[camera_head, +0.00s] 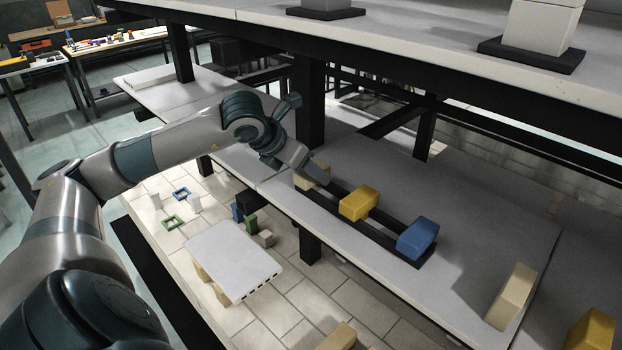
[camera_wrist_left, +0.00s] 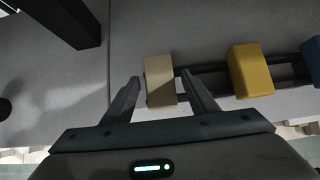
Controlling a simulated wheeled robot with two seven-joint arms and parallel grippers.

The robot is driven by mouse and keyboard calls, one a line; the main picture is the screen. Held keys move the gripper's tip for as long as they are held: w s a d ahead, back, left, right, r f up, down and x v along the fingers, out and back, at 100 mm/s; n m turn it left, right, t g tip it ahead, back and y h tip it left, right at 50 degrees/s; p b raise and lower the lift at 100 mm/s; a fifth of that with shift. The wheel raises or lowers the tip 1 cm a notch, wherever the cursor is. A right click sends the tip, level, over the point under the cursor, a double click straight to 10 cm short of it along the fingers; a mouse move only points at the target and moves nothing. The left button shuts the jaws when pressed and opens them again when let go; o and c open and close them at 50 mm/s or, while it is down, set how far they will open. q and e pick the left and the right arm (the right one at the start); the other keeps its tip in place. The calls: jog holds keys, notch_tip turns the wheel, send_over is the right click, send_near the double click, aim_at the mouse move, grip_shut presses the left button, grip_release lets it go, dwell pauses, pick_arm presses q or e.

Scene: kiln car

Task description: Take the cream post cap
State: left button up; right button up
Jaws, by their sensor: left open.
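The cream post cap (camera_head: 311,181) is a small beige block at the left end of a black rail rack on the grey shelf, partly covered by my left gripper in the head view. In the left wrist view the cream post cap (camera_wrist_left: 160,79) lies between the fingertips of my left gripper (camera_wrist_left: 164,88). The fingers are open, with a gap on the left and the right finger close to the block; I cannot tell whether it touches. My left gripper also shows in the head view (camera_head: 313,168). My right gripper is not in view.
A yellow block (camera_head: 360,203) and a blue block (camera_head: 418,238) sit on the same rack (camera_head: 385,238). A black post (camera_head: 310,100) stands behind my gripper, and another shelf (camera_head: 450,60) hangs above. A beige block (camera_head: 511,296) lies at the lower right.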

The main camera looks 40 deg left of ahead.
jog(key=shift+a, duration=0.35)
pick_arm(q)
jog(key=shift+b, duration=0.35)
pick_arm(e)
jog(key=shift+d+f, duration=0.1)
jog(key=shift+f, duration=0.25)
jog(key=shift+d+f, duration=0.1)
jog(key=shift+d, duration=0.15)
pick_arm(q)
jog(key=shift+b, duration=0.55)
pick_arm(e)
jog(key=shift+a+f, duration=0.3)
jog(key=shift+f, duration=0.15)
pick_arm(q)
jog(key=c, duration=1.3)
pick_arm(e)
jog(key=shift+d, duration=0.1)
